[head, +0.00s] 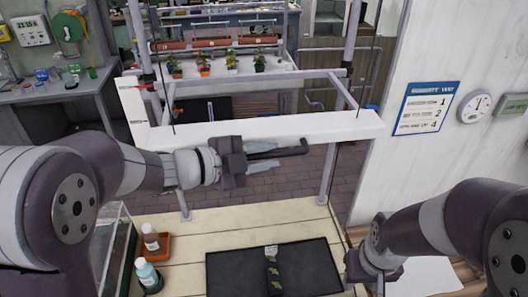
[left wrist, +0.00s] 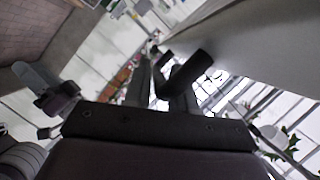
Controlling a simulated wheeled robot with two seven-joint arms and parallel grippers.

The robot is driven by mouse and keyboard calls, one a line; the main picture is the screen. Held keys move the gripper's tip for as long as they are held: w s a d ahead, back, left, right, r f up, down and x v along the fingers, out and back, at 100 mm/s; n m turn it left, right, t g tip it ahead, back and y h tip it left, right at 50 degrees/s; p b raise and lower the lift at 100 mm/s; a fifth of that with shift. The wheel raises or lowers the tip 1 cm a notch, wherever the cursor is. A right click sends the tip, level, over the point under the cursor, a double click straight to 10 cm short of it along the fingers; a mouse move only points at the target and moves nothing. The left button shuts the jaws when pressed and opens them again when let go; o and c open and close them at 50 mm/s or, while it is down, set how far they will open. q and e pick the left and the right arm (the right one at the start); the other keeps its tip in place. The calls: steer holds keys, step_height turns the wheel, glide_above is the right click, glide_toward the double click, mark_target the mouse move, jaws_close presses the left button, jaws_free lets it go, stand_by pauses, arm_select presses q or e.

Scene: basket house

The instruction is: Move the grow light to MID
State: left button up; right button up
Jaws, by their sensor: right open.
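The grow light (head: 330,127) is a long white bar hung level from thin cords inside a grey frame, above the bench. A white upright board (head: 133,112) with small marks and red pointers stands at its left end; the labels are too small to read. My left gripper (head: 277,155) is just in front of the bar's middle. Its two fingers look apart, with a dark handle (head: 292,152) between or beside them; contact is unclear. The handle also shows near the fingers in the left wrist view (left wrist: 190,70). My right gripper (head: 372,282) is low at the right, partly cut off.
A black tray (head: 230,272) with seedlings lies on the pale bench (head: 200,222). Two bottles (head: 148,273) and a glass tank (head: 108,245) stand at the left. Potted plants (head: 232,63) stand on a shelf behind. A white wall is at the right.

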arm_select(q)
steer(key=shift+w+d+f, duration=0.1)
steer(key=shift+w+d, duration=0.05)
steer(key=shift+d, duration=0.1)
steer(key=shift+c, duration=1)
jaws_close()
step_height(320, 180, down, 12)
steer(key=b, duration=1)
steer(key=shift+b, duration=0.4)
steer(key=shift+o, duration=1)
jaws_free()
steer(key=b+v, duration=0.3)
steer(key=v, duration=0.9)
steer(key=shift+a, duration=0.3)
